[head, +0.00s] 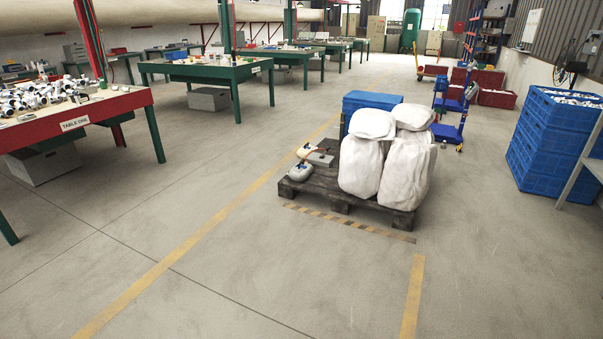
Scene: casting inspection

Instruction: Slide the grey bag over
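A dark wooden pallet (340,202) stands on the floor right of the middle in the head view. Several large whitish-grey bags (362,168) stand and lie stacked on its right part. I cannot tell which of these is the grey bag. My gripper is not in view.
Blue crates (550,135) are stacked at the right. A blue bin (372,102) and a blue trolley (449,130) stand behind the pallet. The floor (240,260) before the pallet is clear, with yellow lines.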

